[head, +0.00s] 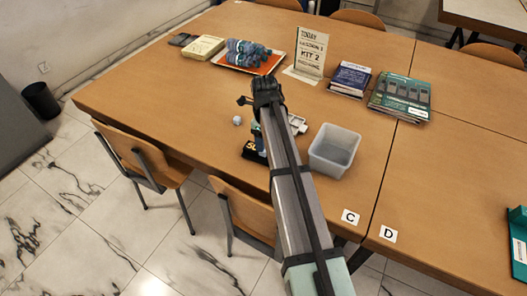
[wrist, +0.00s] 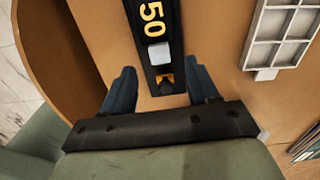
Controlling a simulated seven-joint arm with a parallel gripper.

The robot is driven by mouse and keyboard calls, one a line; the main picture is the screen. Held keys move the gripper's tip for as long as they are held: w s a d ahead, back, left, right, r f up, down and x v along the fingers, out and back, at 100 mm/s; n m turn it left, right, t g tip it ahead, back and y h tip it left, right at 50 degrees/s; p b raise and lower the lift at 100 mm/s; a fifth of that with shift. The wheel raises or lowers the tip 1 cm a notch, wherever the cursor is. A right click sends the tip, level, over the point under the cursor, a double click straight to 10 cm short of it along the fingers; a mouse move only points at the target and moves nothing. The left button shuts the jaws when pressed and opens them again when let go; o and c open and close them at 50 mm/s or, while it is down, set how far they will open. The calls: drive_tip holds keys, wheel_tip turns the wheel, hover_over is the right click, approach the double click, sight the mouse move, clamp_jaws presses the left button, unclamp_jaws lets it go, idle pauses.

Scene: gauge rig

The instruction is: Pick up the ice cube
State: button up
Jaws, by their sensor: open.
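A pale, whitish cube, which looks like the ice cube (wrist: 158,53), lies on a black strip (wrist: 147,22) with yellow "50" digits in the wrist view. My gripper (wrist: 160,72) is open, one blue finger on each side of the strip, with the cube just beyond the fingertips, roughly centred between them. Nothing is held. In the head view my gripper (head: 257,101) is over the table, and my arm hides part of the black strip (head: 251,151). The cube on the strip cannot be made out there.
A small white roundish object (head: 237,120) lies left of my arm. A light-grey compartment tray (wrist: 284,38) is on the right in the wrist view. A translucent bin (head: 334,150) stands right of my arm. A sign, books and a red-orange tray (head: 262,66) are farther back.

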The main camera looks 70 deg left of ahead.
drive_tip(key=shift+f, duration=2.3)
drive_tip(key=shift+c, duration=0.4)
clamp_jaws()
drive_tip(key=shift+r, duration=0.15)
wheel_tip(320, 180, up, 10)
